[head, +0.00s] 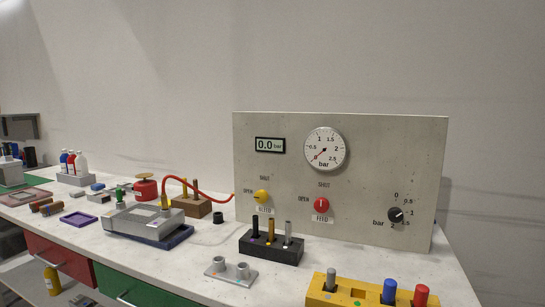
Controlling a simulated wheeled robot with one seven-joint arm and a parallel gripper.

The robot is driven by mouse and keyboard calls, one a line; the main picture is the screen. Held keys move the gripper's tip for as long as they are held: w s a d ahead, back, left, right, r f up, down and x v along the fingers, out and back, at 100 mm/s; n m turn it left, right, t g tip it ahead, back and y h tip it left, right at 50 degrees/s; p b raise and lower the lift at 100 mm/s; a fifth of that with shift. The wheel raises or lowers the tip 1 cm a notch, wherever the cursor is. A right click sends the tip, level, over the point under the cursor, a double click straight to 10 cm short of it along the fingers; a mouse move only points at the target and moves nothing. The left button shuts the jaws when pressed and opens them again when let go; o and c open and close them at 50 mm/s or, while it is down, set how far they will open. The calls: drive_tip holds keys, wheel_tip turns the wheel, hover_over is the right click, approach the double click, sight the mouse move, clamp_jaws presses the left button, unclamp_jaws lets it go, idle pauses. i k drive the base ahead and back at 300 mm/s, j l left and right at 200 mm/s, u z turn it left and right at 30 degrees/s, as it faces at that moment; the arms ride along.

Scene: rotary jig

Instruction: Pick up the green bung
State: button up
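A small upright green piece (120,197), which looks like the green bung, stands at the left end of a grey metal block (135,224). It is small in the picture, and I cannot tell whether it is seated in the block or stands just behind it. The block rests on a dark blue base (178,239) on the white bench. My gripper is not in view.
A red hose (190,185) arches behind the block towards a grey gauge panel (375,150). A black holder (270,247) with several pins, a grey two-socket piece (231,271) and a yellow rack (350,293) stand to the right. A purple tray (66,218) lies left.

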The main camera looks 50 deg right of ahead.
sight(118, 193)
drive_tip(key=z, duration=2)
drive_tip(key=i+l, duration=0.15)
drive_tip(key=l, duration=0.15)
drive_tip(key=i+l, duration=0.35)
drive_tip(key=l, duration=0.25)
drive_tip(key=l+u, duration=0.1)
drive_tip(key=u, duration=1.65)
drive_tip(key=i+l, duration=0.05)
